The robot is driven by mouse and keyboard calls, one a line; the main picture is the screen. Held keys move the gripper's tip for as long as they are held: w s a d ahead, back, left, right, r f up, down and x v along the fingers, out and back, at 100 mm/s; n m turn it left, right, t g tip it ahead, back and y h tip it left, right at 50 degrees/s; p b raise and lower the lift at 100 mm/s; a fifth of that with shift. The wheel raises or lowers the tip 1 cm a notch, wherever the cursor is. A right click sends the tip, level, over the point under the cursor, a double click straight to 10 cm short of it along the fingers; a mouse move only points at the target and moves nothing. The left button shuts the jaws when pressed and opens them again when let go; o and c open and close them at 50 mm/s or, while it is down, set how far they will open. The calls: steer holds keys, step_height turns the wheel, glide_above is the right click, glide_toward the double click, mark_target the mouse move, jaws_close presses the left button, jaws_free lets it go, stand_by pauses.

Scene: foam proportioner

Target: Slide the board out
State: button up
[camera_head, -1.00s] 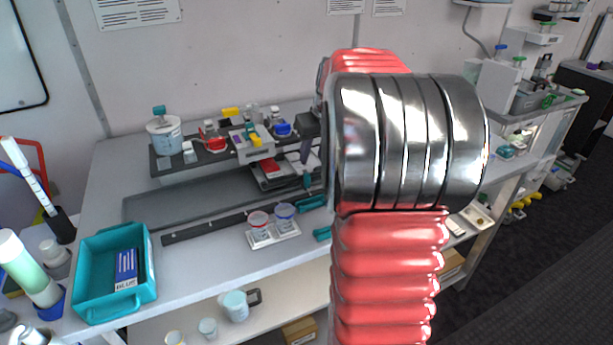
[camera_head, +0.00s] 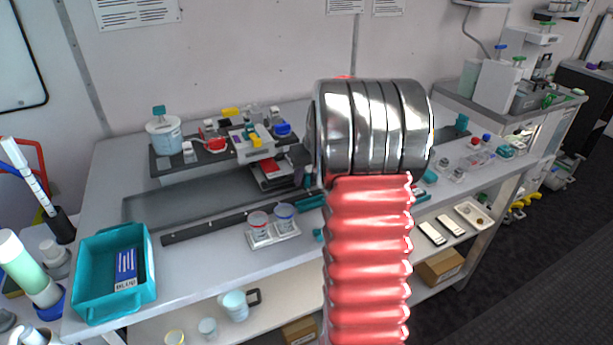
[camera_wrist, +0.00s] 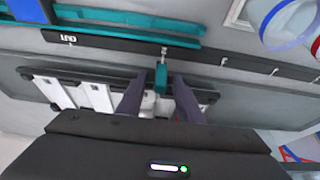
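In the wrist view, a dark board (camera_wrist: 105,77) carries white blocks (camera_wrist: 85,97) and has a small teal tab (camera_wrist: 161,80) at its edge. My gripper (camera_wrist: 159,79) has its two dark fingers apart, one on each side of the tab, with gaps showing beside it. A black rail (camera_wrist: 120,43) marked "OUT" runs just beyond the tab. In the head view, my arm hides most of the board and the gripper; whether the fingers touch the tab cannot be told.
In the head view, cups (camera_head: 259,221) on a white tray stand in front of the rail. A teal bin (camera_head: 86,275) is at the front left. A raised dark shelf (camera_head: 170,165) with bottles stands behind. The grey track (camera_head: 165,208) to the left is clear.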

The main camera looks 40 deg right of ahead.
steer(key=shift+c, duration=0.2)
jaws_close()
stand_by(0.4)
